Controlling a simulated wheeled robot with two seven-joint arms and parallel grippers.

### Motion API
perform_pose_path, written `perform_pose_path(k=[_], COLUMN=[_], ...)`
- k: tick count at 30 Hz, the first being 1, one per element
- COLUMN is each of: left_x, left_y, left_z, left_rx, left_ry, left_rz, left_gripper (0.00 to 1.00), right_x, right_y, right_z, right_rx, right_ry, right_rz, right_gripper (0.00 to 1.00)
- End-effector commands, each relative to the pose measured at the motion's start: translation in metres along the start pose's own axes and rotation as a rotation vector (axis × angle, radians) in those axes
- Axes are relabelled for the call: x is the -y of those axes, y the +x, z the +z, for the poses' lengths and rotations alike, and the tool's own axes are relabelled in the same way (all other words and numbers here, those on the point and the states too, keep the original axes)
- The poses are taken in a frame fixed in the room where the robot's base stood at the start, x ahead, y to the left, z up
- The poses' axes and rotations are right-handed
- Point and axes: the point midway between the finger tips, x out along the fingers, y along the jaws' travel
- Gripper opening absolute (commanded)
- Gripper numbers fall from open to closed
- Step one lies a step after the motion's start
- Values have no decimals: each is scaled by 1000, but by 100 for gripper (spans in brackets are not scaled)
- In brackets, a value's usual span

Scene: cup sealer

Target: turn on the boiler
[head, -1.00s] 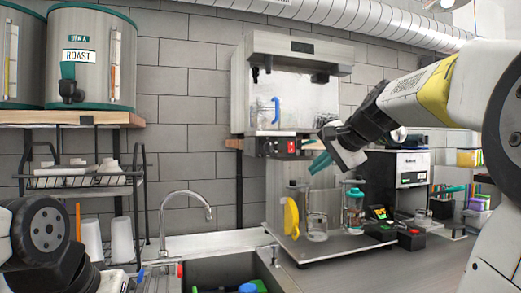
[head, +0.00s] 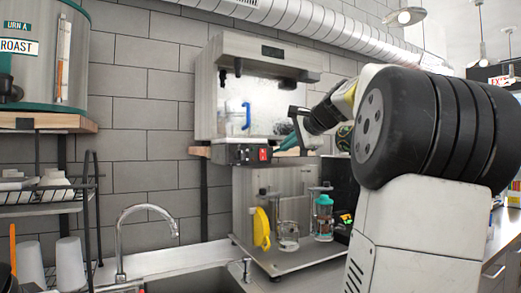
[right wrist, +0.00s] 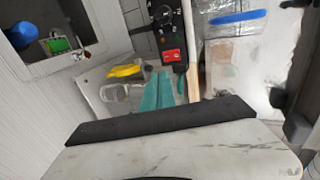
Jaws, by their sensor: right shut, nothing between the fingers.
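The boiler (head: 215,110) is a grey box on the tiled wall with a clear front and a blue handle (head: 246,115). A dark control panel (head: 235,154) with a knob and a red switch (head: 264,154) sits along its lower edge. My right gripper (head: 284,144) has teal fingers, shut and empty, close to the right of the red switch. In the right wrist view the shut fingers (right wrist: 158,90) point toward the red switch (right wrist: 172,55), with a small gap seen between them. Whether the switch is on cannot be told. My left gripper is out of view.
Below the boiler, a stand (head: 290,262) holds a yellow item (head: 261,228), a glass jug (head: 288,236) and a teal-lidded blender cup (head: 324,216). A sink with a tap (head: 125,240) lies left. A dish rack (head: 45,195) stands further left.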

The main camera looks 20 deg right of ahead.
Motion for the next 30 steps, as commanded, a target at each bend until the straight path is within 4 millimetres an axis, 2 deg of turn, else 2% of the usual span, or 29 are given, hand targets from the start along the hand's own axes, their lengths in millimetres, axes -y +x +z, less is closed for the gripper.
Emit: perform_pose_path(k=[9,15,21,30], left_x=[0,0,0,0], left_y=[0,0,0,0], left_z=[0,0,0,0], left_rx=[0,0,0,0], left_ry=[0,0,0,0], left_rz=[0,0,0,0], left_gripper=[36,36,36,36], right_x=[-1,5,10,11], right_y=[69,103,119,122], right_z=[1,1,0,0], right_rx=[3,2,1,1], right_ry=[0,-1,-1,0], right_rz=[4,2,1,0], right_gripper=[0,0,0,0])
